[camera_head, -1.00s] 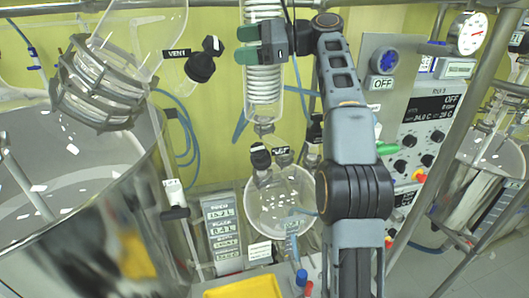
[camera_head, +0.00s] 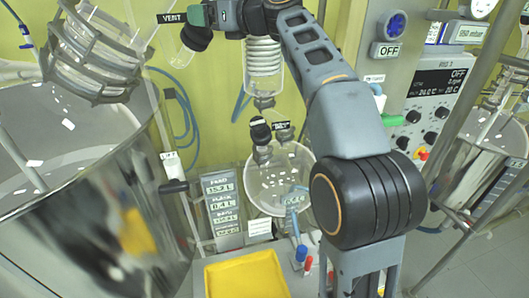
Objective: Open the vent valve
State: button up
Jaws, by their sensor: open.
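The vent valve has a black knob (camera_head: 195,38) at the upper left, beside a black label reading VENT (camera_head: 171,18). My gripper (camera_head: 203,16) is open at the top edge of the view, with green fingertips. The fingertips are at the upper side of the knob and overlap it in the picture. I cannot tell whether they touch it or stand in front of it. Part of the gripper is cut off by the frame's top edge, and the knob's upper part is partly hidden.
A glass vessel in a grey cage (camera_head: 95,55) hangs at the left above a large shiny metal vessel (camera_head: 90,205). A coiled glass condenser (camera_head: 262,62) and a round flask (camera_head: 277,178) stand behind my arm. A yellow tray (camera_head: 247,277) lies at the bottom.

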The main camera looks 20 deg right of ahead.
jog(key=shift+f+m+t+h, duration=0.1)
jog(key=shift+m+t+h, duration=0.45)
jog(key=shift+m, duration=0.45)
jog(key=shift+s+d+m+h+b, duration=0.2)
jog(key=shift+m+h+b, duration=0.1)
jog(key=shift+m, duration=0.2)
jog(key=b+v, duration=0.4)
jog(key=v, duration=0.9)
jog(key=s+f+n+g+h+b, duration=0.1)
jog(key=f+n, duration=0.5)
jog(key=f, duration=0.8)
jog(key=s+f+n+g+h+b, duration=0.1)
jog(key=f+n+g+h, duration=0.3)
jog(key=f, duration=0.9)
jog(key=shift+s+f+n+h+b, duration=0.5)
jog(key=shift+s+n, duration=0.3)
jog(key=shift+n, duration=0.7)
jog(key=shift+a+r, duration=0.1)
jog(key=shift+a, duration=0.05)
